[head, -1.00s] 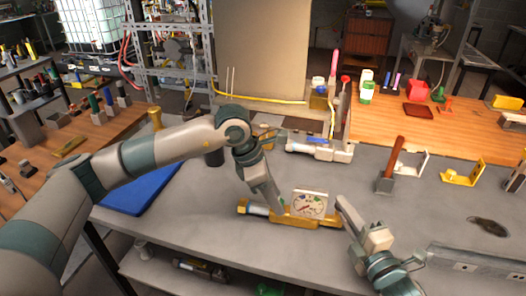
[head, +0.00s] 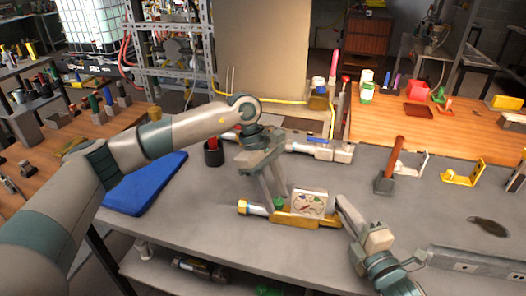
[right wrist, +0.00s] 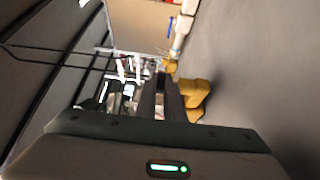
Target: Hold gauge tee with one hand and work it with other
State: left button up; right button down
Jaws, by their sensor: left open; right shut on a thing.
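The gauge tee (head: 290,219) is a brass-yellow body lying on the grey bench, with a square white dial gauge (head: 309,203) upright on it. A green knob (head: 278,203) shows on it left of the dial. My right gripper (head: 341,208) is shut on the tee's right end. In the right wrist view, brass of the tee (right wrist: 197,92) shows beside the dark fingers (right wrist: 161,88). My left gripper (head: 277,203) is open and points down, its two fingers spread around or just behind the green knob; contact cannot be told.
A blue mat (head: 145,184) and a dark cup (head: 213,153) lie left. A white pipe fitting with a blue handle (head: 320,149) lies behind. A hammer (head: 390,168) stands right, near a yellow bracket (head: 463,172). A grey metal channel (head: 475,265) lies at the right front.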

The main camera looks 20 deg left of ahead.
pick_arm(q)
jog(key=shift+w+m+g, duration=0.1)
jog(key=shift+m+g, duration=0.2)
jog(key=shift+m, duration=0.5)
jog(key=shift+w+a+r+m+y, duration=0.1)
jog(key=shift+r+m+y, duration=0.2)
jog(key=shift+r, duration=0.1)
jog(key=v, duration=1.1)
jog(key=shift+a+r, duration=0.1)
pick_arm(e)
jog(key=c, duration=1.8)
grip_release()
jog(key=v, duration=1.1)
jog(key=shift+f, duration=0.1)
jog(key=shift+s+d, duration=0.25)
jog(key=shift+s, duration=0.2)
